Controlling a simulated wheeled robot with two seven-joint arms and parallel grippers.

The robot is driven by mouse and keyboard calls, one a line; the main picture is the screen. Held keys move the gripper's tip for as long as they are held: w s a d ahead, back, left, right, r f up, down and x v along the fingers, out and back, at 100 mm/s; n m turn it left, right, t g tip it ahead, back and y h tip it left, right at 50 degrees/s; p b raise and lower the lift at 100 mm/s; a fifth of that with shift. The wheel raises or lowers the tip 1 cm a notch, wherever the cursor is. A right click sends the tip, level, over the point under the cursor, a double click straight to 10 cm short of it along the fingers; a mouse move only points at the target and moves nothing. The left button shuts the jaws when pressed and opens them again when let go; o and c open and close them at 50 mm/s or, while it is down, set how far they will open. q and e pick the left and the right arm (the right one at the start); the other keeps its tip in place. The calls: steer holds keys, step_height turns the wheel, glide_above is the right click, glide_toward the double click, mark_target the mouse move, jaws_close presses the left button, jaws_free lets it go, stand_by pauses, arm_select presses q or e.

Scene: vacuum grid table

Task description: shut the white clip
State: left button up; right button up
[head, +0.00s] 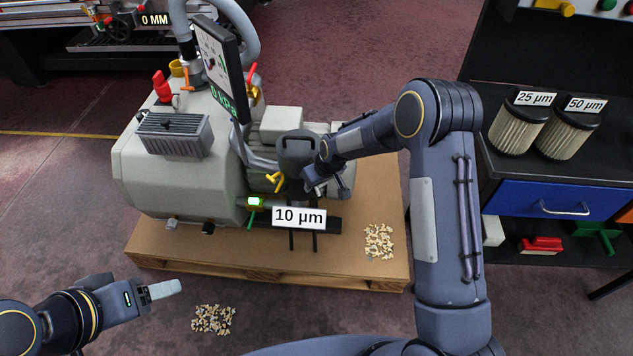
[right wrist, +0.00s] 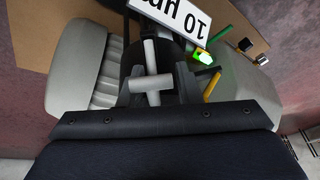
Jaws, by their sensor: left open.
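In the right wrist view a pale T-shaped piece (right wrist: 152,83) shows in front of the dark cylinder of the machine. It may be the white clip, but I cannot be sure of that. In the head view no white clip shows clearly; my right arm and the dark filter housing (head: 297,150) crowd that spot. My right gripper (head: 318,187) is beside this housing, above the "10 µm" label (head: 299,217). Its fingers are mostly hidden, and I cannot tell whether they touch anything. My left gripper (head: 164,289) is open and empty, low at the left, away from the machine.
The grey vacuum pump (head: 165,185) stands on a wooden pallet (head: 210,257). A screen (head: 220,68) rises above it. Wood chips lie on the pallet (head: 379,242) and on the floor (head: 212,319). A shelf at the right holds two filters (head: 517,128). A yellow handle (head: 273,181) is near my right gripper.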

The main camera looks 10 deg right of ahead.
steer(key=shift+d, duration=0.15)
steer(key=shift+d+r, duration=0.1)
steer(key=shift+r, duration=0.3)
steer(key=v, duration=0.7)
steer(key=shift+s+p, duration=0.15)
steer(key=shift+p, duration=0.2)
